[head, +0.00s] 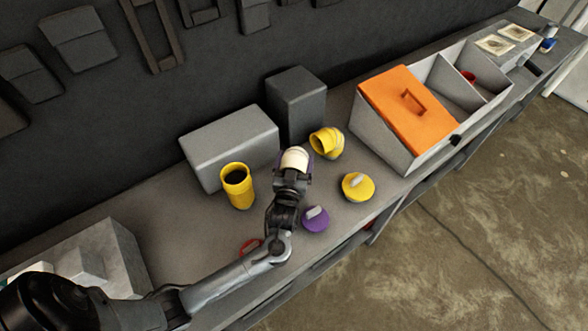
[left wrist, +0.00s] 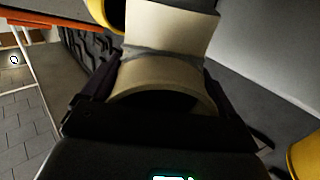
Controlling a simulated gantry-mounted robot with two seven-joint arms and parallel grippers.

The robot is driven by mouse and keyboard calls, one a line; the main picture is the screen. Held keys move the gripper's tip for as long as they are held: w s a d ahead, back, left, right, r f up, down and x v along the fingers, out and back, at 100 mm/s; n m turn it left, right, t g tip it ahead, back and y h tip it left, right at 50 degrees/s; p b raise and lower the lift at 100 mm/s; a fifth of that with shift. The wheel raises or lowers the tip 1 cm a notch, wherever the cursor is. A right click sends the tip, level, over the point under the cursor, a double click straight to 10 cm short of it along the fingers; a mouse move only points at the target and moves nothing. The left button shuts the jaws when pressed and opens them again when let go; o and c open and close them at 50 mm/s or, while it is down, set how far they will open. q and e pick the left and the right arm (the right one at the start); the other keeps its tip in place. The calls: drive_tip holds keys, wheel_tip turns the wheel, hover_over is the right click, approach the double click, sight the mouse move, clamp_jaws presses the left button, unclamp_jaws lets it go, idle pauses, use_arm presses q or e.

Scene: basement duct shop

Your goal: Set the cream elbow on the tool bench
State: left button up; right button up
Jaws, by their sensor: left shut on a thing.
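The cream elbow (head: 294,160) is between the fingers of my left gripper (head: 292,172), which is shut on it over the grey tool bench (head: 170,225). In the left wrist view the cream elbow (left wrist: 165,65) fills the top middle, its round end between the dark fingers (left wrist: 150,100). The gripper hides part of it, and I cannot tell whether it touches the bench top. A yellow elbow (head: 327,142) lies just to its right. My right gripper is not in view.
A compartment bin with an orange lid (head: 408,110) stands to the right. Bench between yellow elbow and bin is bare.

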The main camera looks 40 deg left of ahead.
use_arm(q)
drive_tip(key=shift+w+a+f, duration=0.1)
drive_tip(key=shift+a+f, duration=0.15)
drive_tip(key=shift+f, duration=1.9)
drive_tip(key=shift+f+b, duration=0.15)
drive_tip(key=shift+b, duration=0.15)
